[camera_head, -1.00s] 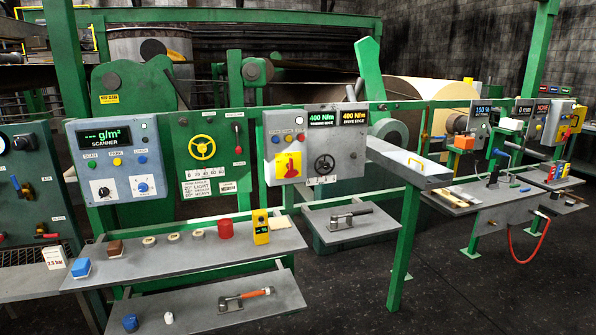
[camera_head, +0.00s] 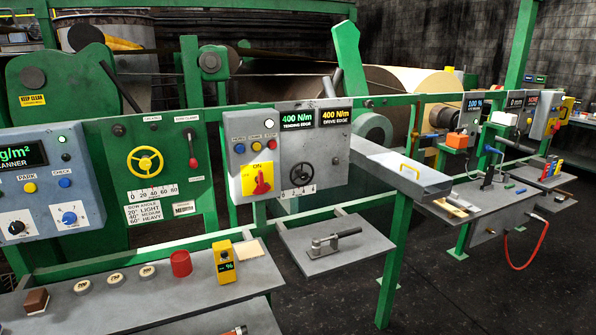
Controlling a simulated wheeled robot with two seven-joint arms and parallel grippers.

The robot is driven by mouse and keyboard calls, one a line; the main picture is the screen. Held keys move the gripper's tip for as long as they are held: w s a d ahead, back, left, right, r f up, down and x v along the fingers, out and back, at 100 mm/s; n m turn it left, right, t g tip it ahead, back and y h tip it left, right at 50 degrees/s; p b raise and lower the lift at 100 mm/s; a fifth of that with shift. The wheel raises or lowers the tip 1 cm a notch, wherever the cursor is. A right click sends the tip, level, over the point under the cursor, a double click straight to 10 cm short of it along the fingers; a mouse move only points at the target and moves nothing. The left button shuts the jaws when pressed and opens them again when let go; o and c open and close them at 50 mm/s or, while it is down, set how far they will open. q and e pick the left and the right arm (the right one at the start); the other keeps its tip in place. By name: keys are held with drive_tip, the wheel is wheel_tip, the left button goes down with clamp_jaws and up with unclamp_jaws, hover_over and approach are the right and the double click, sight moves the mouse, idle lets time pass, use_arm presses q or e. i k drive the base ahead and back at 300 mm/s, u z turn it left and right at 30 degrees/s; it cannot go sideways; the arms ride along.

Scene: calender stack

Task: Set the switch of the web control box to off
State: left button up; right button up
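The word "ON" shows above the red handle. Above the plate are small blue, red and yellow buttons. A black handwheel (camera_head: 299,175) is at the bottom of the box. Neither of my grippers is in view.
A green panel with a yellow handwheel (camera_head: 145,161) and the scanner box (camera_head: 48,182) stand to the left. Below are a grey shelf (camera_head: 115,312) with small items and a shelf (camera_head: 370,246) with a black-handled tool. More boxes and a bench (camera_head: 495,200) are at the right.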

sight(262, 183)
drive_tip(key=u, duration=0.5)
drive_tip(key=i, duration=1.1)
drive_tip(key=u, duration=0.9)
